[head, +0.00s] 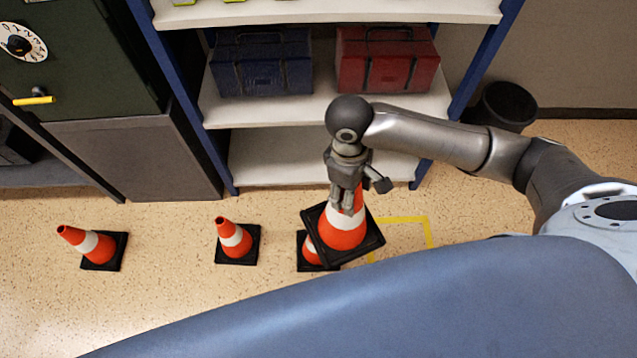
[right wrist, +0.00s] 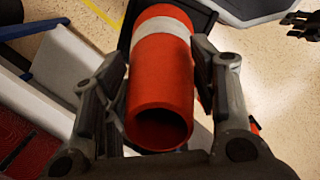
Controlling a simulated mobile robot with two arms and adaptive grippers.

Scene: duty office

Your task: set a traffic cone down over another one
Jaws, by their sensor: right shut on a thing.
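My right gripper (head: 347,198) is shut on the upper part of an orange-and-white traffic cone (head: 343,237). The held cone has a black square base and is slightly tilted. In the right wrist view the gripper's fingers (right wrist: 160,75) lie on both sides of the cone (right wrist: 160,88), whose open top faces the camera. A second cone (head: 308,251) stands on the floor, mostly hidden behind the held one. The held cone appears above it, not over its tip. More cones stand at centre left (head: 234,238) and far left (head: 88,244). My left gripper (right wrist: 300,24) shows partly in the wrist view.
A shelf unit (head: 270,110) stands behind, holding a blue toolbox (head: 262,66) and a red toolbox (head: 387,59). A yellow floor marking (head: 430,232) lies right of the held cone. A black bin (head: 506,105) stands at the back right. Floor between the left cones is clear.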

